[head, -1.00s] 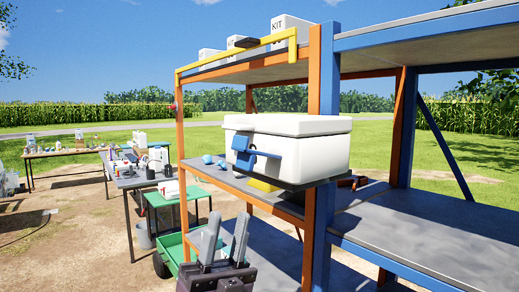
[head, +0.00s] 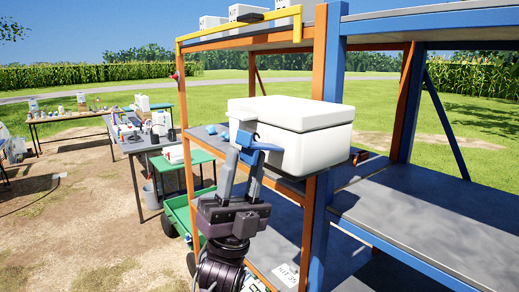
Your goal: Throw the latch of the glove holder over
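My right gripper is not in view.
A yellow rail (head: 240,30) runs along the top shelf. A green cart (head: 180,213) and tables with gear stand to the left. The right shelf (head: 440,210) is bare.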

